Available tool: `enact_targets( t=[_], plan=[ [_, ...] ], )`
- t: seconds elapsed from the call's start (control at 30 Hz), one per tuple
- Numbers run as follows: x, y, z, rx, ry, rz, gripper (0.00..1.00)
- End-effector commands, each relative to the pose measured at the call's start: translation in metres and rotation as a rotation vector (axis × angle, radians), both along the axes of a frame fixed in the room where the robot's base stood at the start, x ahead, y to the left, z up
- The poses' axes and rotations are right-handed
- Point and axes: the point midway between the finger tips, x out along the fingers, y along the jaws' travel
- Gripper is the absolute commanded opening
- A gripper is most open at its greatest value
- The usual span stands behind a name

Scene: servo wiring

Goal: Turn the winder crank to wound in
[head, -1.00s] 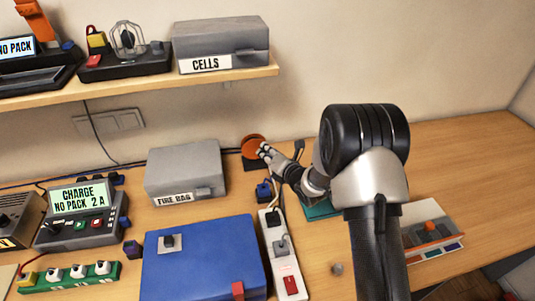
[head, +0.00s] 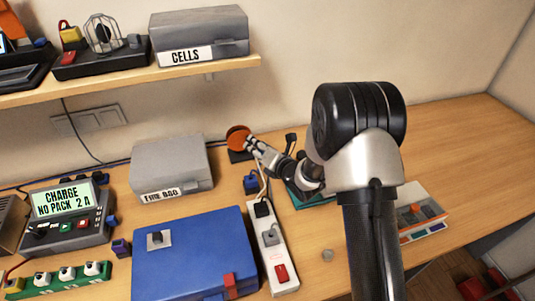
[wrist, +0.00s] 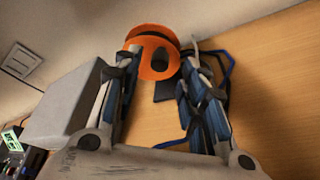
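The winder shows as an orange reel (head: 238,136) on a dark base (head: 238,156) near the wall in the head view. In the wrist view the orange reel (wrist: 158,70) has an opening in its face and sits ahead, between the finger ends. I cannot make out the crank or its position. My gripper (head: 252,146) is just right of the reel in the head view. In the wrist view my gripper (wrist: 158,58) has its fingers spread with nothing between them but the reel beyond. Whether a finger touches the reel is unclear.
A grey fire bag box (head: 170,163) stands left of the winder. A power strip (head: 272,250) and blue case (head: 195,255) lie in front. A shelf (head: 130,75) overhangs the back left. The table's right side (head: 460,150) is clear.

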Motion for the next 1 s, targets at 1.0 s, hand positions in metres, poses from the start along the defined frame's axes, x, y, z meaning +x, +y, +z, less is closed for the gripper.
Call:
enact_targets(
  t=[1.0],
  plan=[
    [-0.058, -0.052, 0.025, 0.029, 0.014, -0.048, 0.39]
  ],
)
